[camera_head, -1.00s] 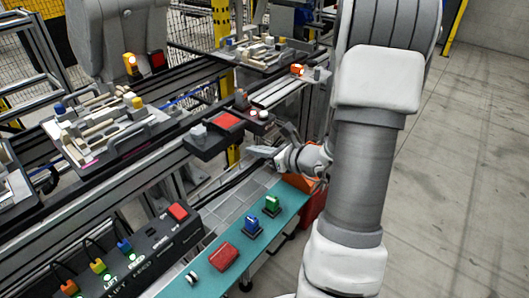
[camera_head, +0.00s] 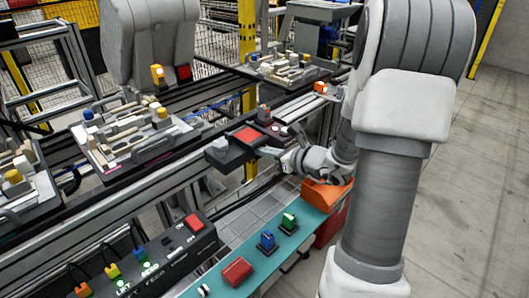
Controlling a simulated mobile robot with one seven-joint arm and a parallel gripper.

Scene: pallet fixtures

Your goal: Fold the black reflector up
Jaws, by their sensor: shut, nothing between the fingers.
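My gripper (camera_head: 268,152) points left at the end of my arm, beside the right front side of a black box with a red top (camera_head: 247,134). Its fingers look shut and empty. They appear close to the box's edge; I cannot tell whether they touch it. A small dark part (camera_head: 299,132) stands just above my gripper, right of the box. It may be the black reflector, but it is too small and too partly covered by my arm to be sure, and its tilt is unclear.
A teal shelf (camera_head: 258,262) below holds a red block (camera_head: 237,270), a blue piece (camera_head: 267,240), a green piece (camera_head: 288,222) and an orange bin (camera_head: 326,194). A control panel (camera_head: 165,262) stands at lower left. Loaded pallets (camera_head: 135,150) sit on the conveyor. The floor at right is clear.

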